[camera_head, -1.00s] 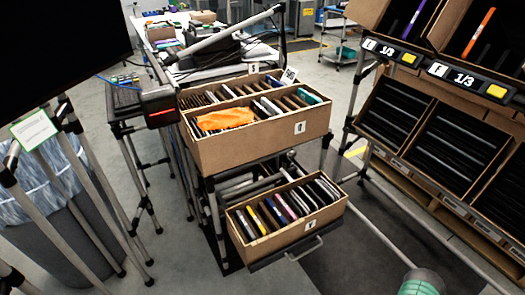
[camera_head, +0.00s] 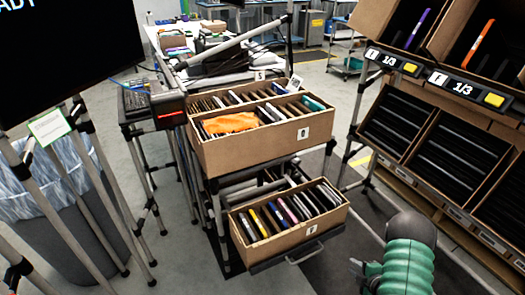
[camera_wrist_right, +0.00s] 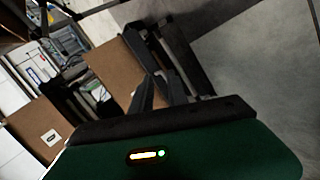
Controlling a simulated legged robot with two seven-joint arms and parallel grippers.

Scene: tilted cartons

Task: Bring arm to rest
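My right arm, with green and dark grey links, comes in at the bottom right of the head view. The end of my right gripper (camera_head: 357,268) shows small and dark beside the green link, in front of the lower carton's right side. In the right wrist view, the two dark fingers of my right gripper (camera_wrist_right: 157,88) point up toward a brown carton (camera_wrist_right: 112,72). Their tips look close together, and I see nothing held between them. Whether they are fully shut is unclear. My left gripper is out of view.
A rack of tilted cartons (camera_head: 440,115) stands at right. A bin (camera_head: 75,220) stands at left. Grey floor lies between.

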